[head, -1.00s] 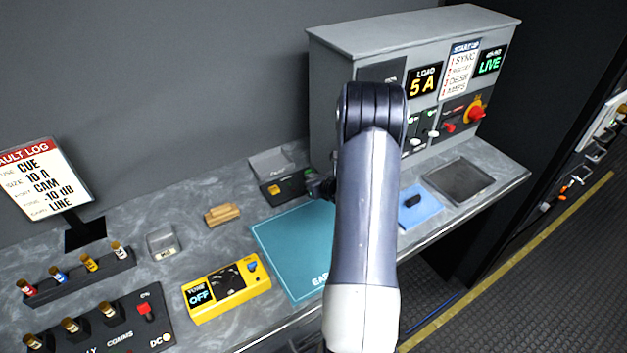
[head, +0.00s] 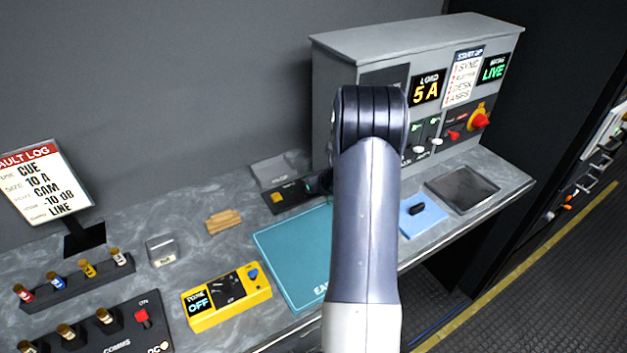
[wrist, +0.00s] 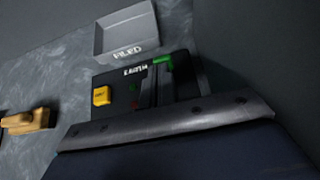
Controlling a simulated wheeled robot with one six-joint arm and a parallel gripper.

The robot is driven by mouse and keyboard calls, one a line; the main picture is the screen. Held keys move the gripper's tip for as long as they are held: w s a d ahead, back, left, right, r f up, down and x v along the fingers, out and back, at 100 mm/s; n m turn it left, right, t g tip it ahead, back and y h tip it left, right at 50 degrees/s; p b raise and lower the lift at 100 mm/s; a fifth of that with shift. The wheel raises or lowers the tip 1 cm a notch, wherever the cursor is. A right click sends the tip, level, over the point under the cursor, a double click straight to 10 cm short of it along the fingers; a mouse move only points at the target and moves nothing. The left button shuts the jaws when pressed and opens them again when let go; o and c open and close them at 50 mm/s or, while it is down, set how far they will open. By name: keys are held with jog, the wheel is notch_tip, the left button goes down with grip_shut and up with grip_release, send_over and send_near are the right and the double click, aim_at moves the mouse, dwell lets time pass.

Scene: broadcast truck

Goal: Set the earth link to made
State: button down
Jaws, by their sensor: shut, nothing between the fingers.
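The earth link is a black box lettered EARTH, beside the wall behind the teal mat. My gripper (head: 321,184) is shut and empty at that right end. In the wrist view the dark gripper (wrist: 170,122) covers the box's near edge. Contact cannot be told.
A grey tray lettered FILED (wrist: 128,33) stands just beyond the box. The grey cabinet (head: 340,70) rises close on the right. A wooden block (head: 223,220) lies to the left. The teal mat (head: 290,250) in front is clear.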

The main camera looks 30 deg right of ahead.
jog(key=shift+r+p, duration=0.45)
jog(key=shift+r, duration=0.35)
jog(key=shift+s, duration=0.1)
